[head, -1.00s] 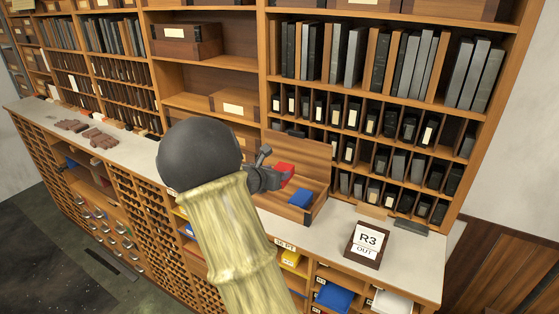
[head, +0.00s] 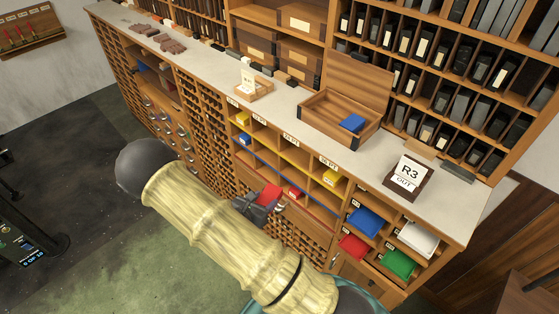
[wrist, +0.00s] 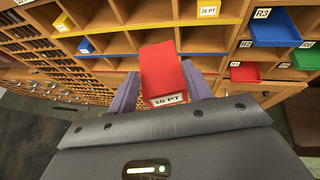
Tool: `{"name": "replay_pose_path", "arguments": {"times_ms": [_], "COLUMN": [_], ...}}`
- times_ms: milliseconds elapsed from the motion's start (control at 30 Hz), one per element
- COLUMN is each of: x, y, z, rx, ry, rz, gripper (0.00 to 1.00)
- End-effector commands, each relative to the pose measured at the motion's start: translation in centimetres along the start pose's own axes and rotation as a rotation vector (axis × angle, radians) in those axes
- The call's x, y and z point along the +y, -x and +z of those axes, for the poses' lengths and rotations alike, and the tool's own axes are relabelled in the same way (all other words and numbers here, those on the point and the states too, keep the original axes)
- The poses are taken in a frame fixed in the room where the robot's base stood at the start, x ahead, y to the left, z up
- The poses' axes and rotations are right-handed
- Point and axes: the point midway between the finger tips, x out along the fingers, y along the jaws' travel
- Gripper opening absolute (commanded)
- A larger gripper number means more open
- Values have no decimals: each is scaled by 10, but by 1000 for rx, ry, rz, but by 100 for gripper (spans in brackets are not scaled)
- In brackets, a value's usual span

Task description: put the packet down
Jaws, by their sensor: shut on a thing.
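The red packet (head: 270,193) is between the fingers of my gripper (head: 262,205), in front of the compartments below the counter. In the wrist view the red packet (wrist: 162,70) sits between the two purple-grey fingers of my gripper (wrist: 160,78). A white label reading "10 PT" (wrist: 166,99) shows at its near end. I cannot tell whether the packet touches the shelf.
Compartments hold yellow (head: 330,177) and blue packets. At right are a blue tray (head: 363,221), red tray (head: 352,246), green tray (head: 398,263) and white tray (head: 418,238). On the counter (head: 448,200) stand an open wooden box (head: 313,113) with a blue packet (head: 352,123) and an R3 OUT sign (head: 409,175).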

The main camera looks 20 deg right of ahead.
Motion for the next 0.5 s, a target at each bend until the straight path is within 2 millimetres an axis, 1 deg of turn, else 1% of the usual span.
{"name": "replay_pose_path", "arguments": {"times_ms": [33,133,233,500], "x": [1,2,5,8], "y": [4,6,1,-20], "z": [-15,-40,-66,-112], "rx": [-9,-16,-25,-28], "ry": [13,18,16,-4], "rz": [10,21,28,28], "gripper": [0,0,0,0]}}
